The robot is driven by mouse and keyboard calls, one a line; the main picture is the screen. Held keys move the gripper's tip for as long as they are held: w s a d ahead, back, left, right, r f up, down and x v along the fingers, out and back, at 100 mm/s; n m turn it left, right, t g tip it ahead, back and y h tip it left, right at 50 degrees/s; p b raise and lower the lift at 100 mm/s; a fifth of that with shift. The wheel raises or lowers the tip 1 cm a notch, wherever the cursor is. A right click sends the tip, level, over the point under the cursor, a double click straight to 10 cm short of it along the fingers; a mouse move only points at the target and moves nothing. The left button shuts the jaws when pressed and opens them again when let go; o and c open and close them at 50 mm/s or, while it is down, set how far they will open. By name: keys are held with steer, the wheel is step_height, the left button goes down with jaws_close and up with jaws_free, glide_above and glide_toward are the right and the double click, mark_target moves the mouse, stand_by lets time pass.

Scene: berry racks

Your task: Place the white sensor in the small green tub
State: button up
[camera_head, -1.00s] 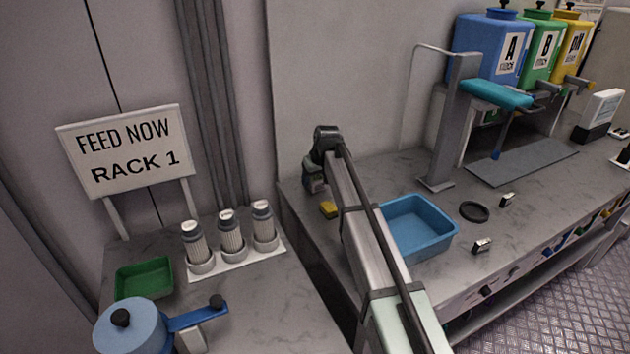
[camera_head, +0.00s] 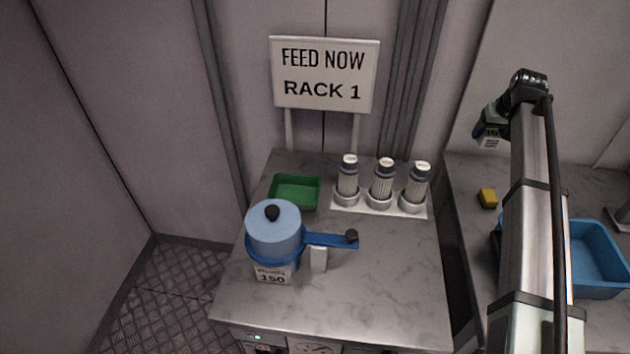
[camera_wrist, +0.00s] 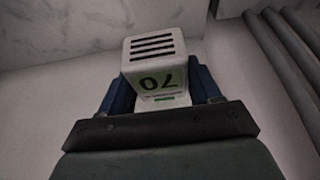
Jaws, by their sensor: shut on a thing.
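In the head view my gripper (camera_head: 489,131) hangs at the upper right, beside the wall and above the right bench; the sensor is small and partly hidden there. The small green tub (camera_head: 293,206) stands on the left bench, left of the cylinders and well to the left of my gripper. It looks empty.
Several objects share the left bench: a blue lidded pot (camera_head: 274,232) with a handle in front of the tub, and three grey cylinders on a white base (camera_head: 346,207). A sign (camera_head: 324,75) stands behind.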

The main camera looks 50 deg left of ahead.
steer(key=s+a+n, duration=0.2)
steer(key=s+a, duration=0.9)
steer(key=a, duration=0.2)
steer(key=n+g+y, duration=0.1)
steer(key=n+g, duration=0.2)
steer(key=n, duration=0.4)
glide_above(293, 194)
steer(key=d, duration=0.2)
steer(key=shift+f, duration=2.9)
steer(key=shift+a+f, duration=0.15)
steer(key=shift+f, duration=2.25)
steer(key=shift+a+f, duration=0.1)
steer(key=shift+f, duration=2.25)
steer(key=shift+f, duration=0.15)
steer(key=o, duration=0.8)
